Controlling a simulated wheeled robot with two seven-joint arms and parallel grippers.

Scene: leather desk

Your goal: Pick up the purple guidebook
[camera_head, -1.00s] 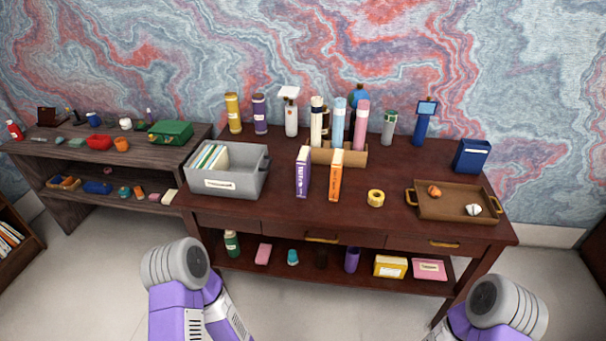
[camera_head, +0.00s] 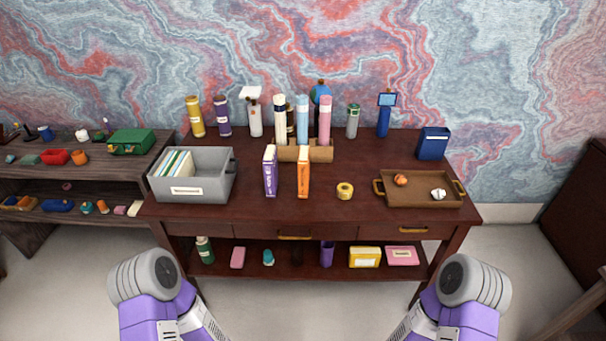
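The purple guidebook (camera_head: 270,173) stands upright on the dark wooden desk (camera_head: 240,212), near its front edge and left of the middle. Its white-lettered spine faces me. An orange book (camera_head: 303,174) stands upright a little to its right, with a gap between them. My two purple and grey arms show at the bottom left and bottom right, in front of the desk and apart from the guidebook. Neither gripper's fingers show in the view.
A grey bin (camera_head: 190,191) with files stands left of the guidebook. Yellow tape (camera_head: 345,190) and a brown tray (camera_head: 420,199) lie to the right. A cardboard holder (camera_head: 318,152) with several tubes stands behind. A lower shelf (camera_head: 225,268) holds small items.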

